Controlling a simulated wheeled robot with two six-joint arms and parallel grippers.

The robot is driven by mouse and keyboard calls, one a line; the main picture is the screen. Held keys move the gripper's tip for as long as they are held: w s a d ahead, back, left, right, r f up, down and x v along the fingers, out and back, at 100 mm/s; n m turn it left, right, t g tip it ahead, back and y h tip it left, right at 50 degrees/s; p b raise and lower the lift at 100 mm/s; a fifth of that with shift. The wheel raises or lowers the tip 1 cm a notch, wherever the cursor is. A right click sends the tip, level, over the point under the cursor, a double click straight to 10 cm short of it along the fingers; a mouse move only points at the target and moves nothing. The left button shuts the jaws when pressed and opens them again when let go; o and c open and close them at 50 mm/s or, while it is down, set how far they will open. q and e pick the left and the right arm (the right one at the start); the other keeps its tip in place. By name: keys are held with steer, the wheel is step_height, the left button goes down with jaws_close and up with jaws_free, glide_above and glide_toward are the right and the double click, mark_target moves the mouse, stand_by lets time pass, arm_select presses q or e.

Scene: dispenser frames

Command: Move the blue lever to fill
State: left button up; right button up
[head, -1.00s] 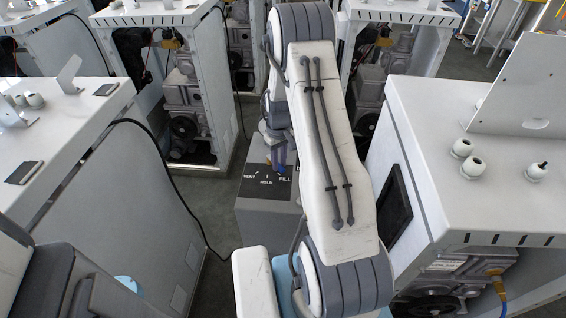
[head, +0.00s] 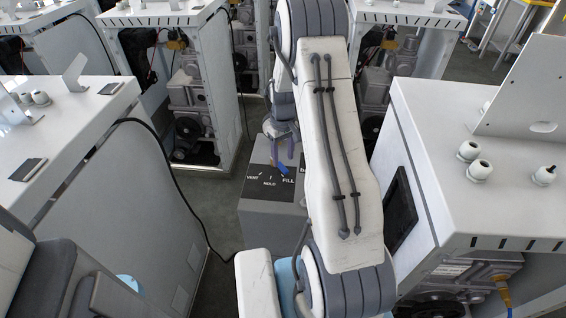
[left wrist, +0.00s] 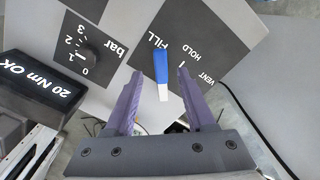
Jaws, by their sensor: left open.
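The blue lever (head: 281,169) sits on a black panel (head: 265,184) marked VENT, HOLD and FILL, on top of a grey box (head: 270,218). Its blue end points toward the FILL label. In the left wrist view the blue lever (left wrist: 161,67) has a white end, and its blue end lies close to the FILL word. My left gripper (head: 283,160) is just above the panel. In the left wrist view its two purple fingers (left wrist: 160,74) are spread, with the lever showing between them and touching neither. My right gripper is not in view.
A pressure dial (left wrist: 88,53) marked bar is beside the lever panel. A dark box (left wrist: 40,90) reading 20 Nm OK is near it. White cabinets stand left (head: 110,170) and right (head: 425,150) of the grey box. A black cable (head: 175,180) hangs on the left.

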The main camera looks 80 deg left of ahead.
mark_target(283, 167)
arm_select(q)
step_height(283, 167, up, 7)
steer(key=shift+r+b, duration=0.2)
steer(key=shift+b, duration=0.25)
stand_by(0.4)
